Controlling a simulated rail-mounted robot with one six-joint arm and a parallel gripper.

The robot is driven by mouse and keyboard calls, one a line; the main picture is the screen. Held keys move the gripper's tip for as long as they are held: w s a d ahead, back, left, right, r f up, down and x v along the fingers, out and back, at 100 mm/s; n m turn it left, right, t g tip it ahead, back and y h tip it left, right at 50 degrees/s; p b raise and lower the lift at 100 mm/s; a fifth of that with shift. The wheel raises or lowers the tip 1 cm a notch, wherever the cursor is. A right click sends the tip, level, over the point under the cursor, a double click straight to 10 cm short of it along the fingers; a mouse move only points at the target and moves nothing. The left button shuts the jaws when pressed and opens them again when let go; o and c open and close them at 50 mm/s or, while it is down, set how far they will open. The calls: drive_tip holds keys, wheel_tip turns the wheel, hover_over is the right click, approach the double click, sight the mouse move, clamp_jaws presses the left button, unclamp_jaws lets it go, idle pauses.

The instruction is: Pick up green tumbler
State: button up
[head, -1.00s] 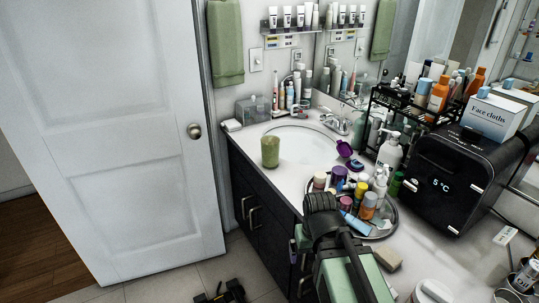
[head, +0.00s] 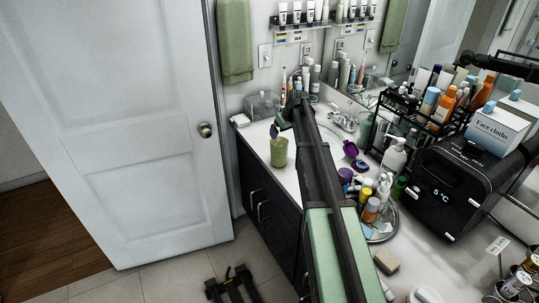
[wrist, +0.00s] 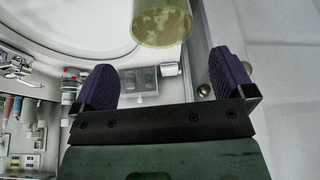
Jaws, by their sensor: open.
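The green tumbler (head: 279,155) stands on the vanity counter by the front left edge of the sink. It is a translucent green cylinder. In the wrist view the tumbler (wrist: 161,24) is at the top middle, beyond the fingertips and roughly centred between them. My gripper (wrist: 163,74) is open and empty, with its two purple finger pads spread apart. In the head view my gripper (head: 277,129) is at the tumbler's upper edge, and its far finger is hidden. I cannot tell from the head view whether it touches the tumbler.
My arm covers much of the sink. A round tray (head: 382,234) crowded with bottles is right of my arm. A clear box (head: 262,105) is behind the tumbler.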

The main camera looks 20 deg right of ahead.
drive_tip(key=b, duration=0.4)
approach(278, 145)
drive_tip(key=f, duration=0.1)
drive_tip(key=a+f, duration=0.1)
drive_tip(key=shift+s+a+f, duration=0.15)
drive_tip(key=shift+s+f, duration=0.1)
drive_tip(key=shift+f, duration=0.05)
drive_tip(key=shift+w+a, duration=0.1)
drive_tip(key=b+x, duration=0.4)
drive_tip(key=b, duration=0.1)
drive_tip(key=shift+f, duration=0.65)
drive_tip(key=shift+r, duration=0.25)
drive_tip(key=c, duration=1.3)
